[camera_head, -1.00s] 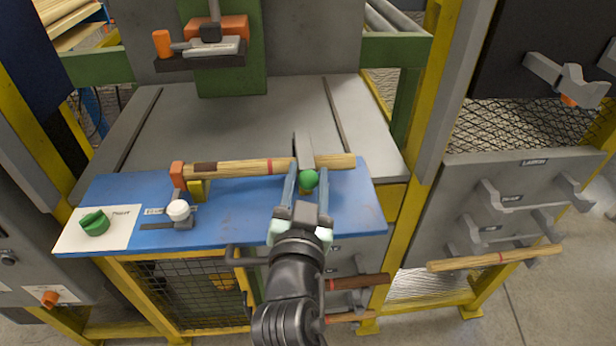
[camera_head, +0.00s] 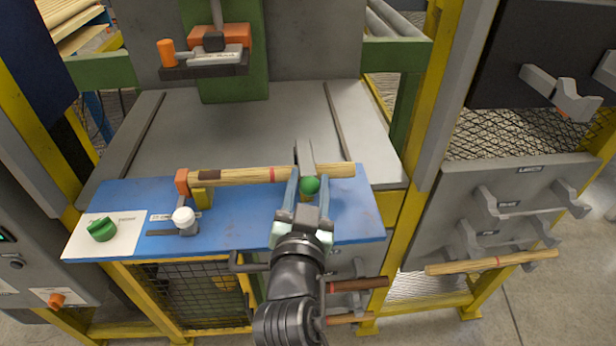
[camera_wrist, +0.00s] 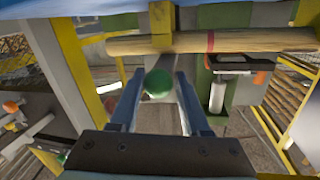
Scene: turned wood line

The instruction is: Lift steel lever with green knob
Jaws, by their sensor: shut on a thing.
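The green knob (camera_head: 310,185) is on the steel lever (camera_head: 304,153), at the right part of the blue bench top in the head view. The grey lever stands up behind the knob, beside the wooden bar. My gripper (camera_head: 309,177) is shut on the green knob, with one finger on each side of it. In the wrist view the green knob (camera_wrist: 158,84) sits between the two fingers. The lower part of the lever is hidden by the knob and my gripper.
A turned wooden bar (camera_head: 235,175) with a red band lies across the blue bench top (camera_head: 350,220). A white knob (camera_head: 183,216) and a green rotary knob (camera_head: 102,229) are at the left. Wooden pieces on a rack (camera_head: 490,262) are at the right. The grey table behind is clear.

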